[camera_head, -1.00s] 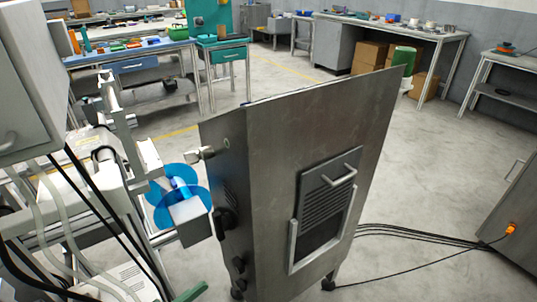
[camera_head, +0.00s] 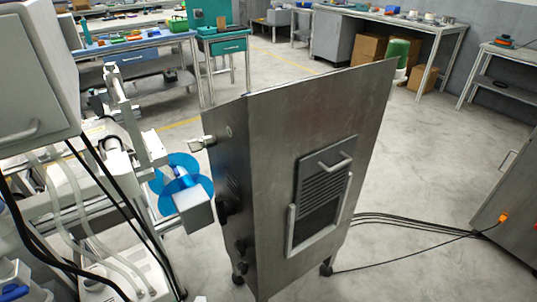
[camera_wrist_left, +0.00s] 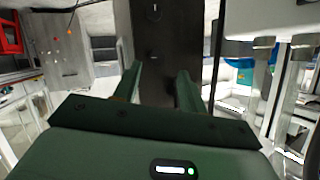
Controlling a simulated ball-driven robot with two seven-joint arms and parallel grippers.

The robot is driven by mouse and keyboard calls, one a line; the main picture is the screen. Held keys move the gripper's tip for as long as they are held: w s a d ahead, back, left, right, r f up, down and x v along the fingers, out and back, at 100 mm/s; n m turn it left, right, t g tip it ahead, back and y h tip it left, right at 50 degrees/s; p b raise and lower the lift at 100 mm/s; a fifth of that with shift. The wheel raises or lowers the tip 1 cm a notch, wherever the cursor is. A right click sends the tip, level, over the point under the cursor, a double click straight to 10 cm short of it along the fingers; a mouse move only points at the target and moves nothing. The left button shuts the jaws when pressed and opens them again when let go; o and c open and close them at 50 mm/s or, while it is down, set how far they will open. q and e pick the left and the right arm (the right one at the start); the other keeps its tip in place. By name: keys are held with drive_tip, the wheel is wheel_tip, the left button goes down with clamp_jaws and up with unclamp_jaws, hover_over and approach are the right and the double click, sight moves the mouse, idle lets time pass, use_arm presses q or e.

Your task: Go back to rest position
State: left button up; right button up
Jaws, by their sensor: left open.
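My left gripper (camera_wrist_left: 158,74) shows in the left wrist view, with its two green fingers apart and nothing visible between them. A dark upright panel stands beyond the fingers. In the head view neither gripper can be seen. A blue film reel (camera_head: 162,181) is mounted on the white machine (camera_head: 125,170) at the left. Part of the blue reel also shows at the upper right of the left wrist view (camera_wrist_left: 241,62).
A tall grey metal cabinet (camera_head: 270,130) on casters stands close in front. Cables (camera_head: 410,226) run over the floor to a cabinet (camera_head: 515,200) at the right. Workbenches stand at the back. Open floor (camera_head: 425,160) lies right of the tall cabinet.

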use_arm(q)
drive_tip(key=s+a+f+n+g+y+p, duration=0.1)
drive_tip(key=s+a+f+g+y+p, duration=0.15)
drive_tip(key=s+a+f, duration=0.4)
drive_tip(key=s+a+f+n+g+y+p, duration=0.1)
drive_tip(key=s+a+f+n+g+y, duration=0.2)
drive_tip(key=s+f, duration=0.5)
drive_tip(key=s+f+g+y+p, duration=0.2)
drive_tip(key=s+g+p, duration=0.15)
drive_tip(key=s, duration=1.15)
drive_tip(key=s+d+g+p, duration=0.1)
drive_tip(key=s+d, duration=0.3)
drive_tip(key=s, duration=0.3)
drive_tip(key=s+d+r+n+g+p, duration=0.1)
drive_tip(key=s+d+g, duration=0.1)
drive_tip(key=s, duration=0.5)
drive_tip(key=shift+s+d+r+n+h, duration=0.15)
drive_tip(key=shift+s+d+n+h, duration=0.15)
drive_tip(key=shift+d, duration=0.55)
drive_tip(key=shift+c, duration=0.6)
drive_tip(key=shift+w, duration=0.15)
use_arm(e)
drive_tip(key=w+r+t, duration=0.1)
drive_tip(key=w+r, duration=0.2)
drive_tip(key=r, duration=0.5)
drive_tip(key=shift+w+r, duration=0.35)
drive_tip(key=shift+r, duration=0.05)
